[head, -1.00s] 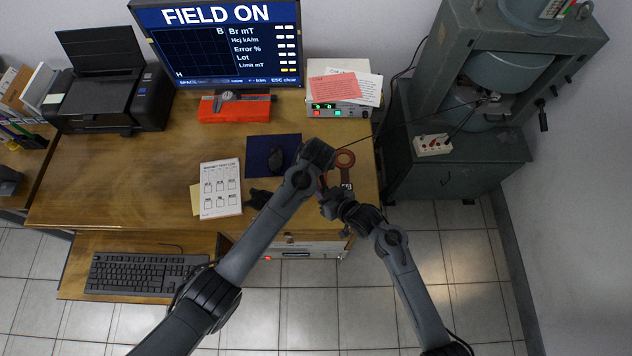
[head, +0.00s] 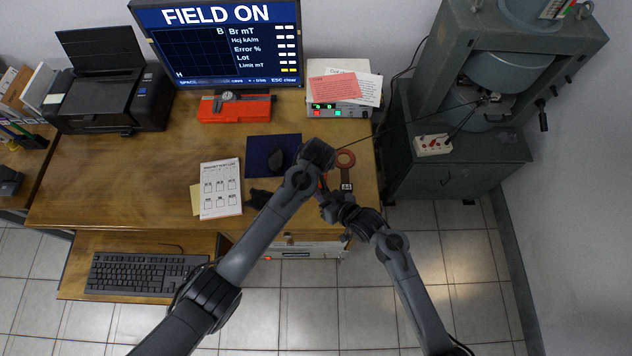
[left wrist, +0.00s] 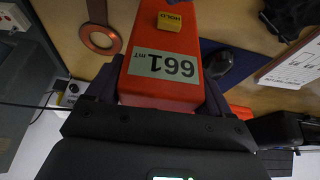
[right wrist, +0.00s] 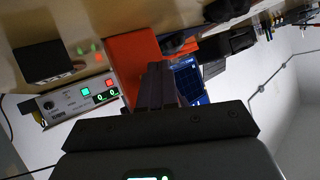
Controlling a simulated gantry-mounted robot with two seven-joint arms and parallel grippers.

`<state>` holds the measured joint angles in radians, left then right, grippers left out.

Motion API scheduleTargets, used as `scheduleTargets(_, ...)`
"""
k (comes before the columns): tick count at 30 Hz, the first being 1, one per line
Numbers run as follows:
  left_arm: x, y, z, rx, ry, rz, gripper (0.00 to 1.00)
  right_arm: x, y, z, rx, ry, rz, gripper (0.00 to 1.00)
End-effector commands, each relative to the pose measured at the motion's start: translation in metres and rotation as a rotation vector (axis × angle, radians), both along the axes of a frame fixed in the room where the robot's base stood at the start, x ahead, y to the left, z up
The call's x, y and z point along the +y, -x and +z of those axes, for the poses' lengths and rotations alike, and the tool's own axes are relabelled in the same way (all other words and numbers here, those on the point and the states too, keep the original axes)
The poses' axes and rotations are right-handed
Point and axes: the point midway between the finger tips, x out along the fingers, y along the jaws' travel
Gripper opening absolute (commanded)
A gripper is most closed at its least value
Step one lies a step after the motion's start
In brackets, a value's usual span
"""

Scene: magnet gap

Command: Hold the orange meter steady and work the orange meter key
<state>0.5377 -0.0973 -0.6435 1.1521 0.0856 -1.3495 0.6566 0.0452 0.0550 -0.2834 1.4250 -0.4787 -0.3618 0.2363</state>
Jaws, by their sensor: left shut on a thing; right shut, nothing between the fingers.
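The orange meter (left wrist: 165,55) fills the upper middle of the left wrist view, with a grey mT display showing upside-down digits. Its small yellow key (left wrist: 170,21) is marked HOLD. My left gripper (left wrist: 160,95) is shut on the meter, its fingers on either side of the body. In the head view, my left gripper (head: 318,178) mostly hides the meter. My right gripper (head: 326,200) is just beside it, shut and empty. Its closed fingers (right wrist: 160,82) show in the right wrist view. Contact with the key cannot be made out.
A copper ring (head: 345,159) lies on the desk right of the grippers. A blue mat (head: 257,150), a printed card (head: 220,188) and an orange caliper case (head: 215,110) are nearby. The monitor (head: 215,40) reads FIELD ON. A control box (head: 340,110) stands at the back right.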

Motion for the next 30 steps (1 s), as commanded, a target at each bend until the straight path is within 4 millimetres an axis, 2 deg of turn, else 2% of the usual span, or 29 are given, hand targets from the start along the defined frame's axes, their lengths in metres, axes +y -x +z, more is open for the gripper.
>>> scheduleTargets(14, 0.001, 0.001, -0.001, 0.003, -0.002, 0.001, 0.45, 0.0, 0.005, 0.0, 0.001, 0.001, 0.0, 0.0)
scheduleTargets(30, 0.001, 0.001, -0.001, 0.002, -0.002, 0.001, 0.45, -0.005, 0.049, -0.001, 0.001, 0.001, 0.0, 0.0)
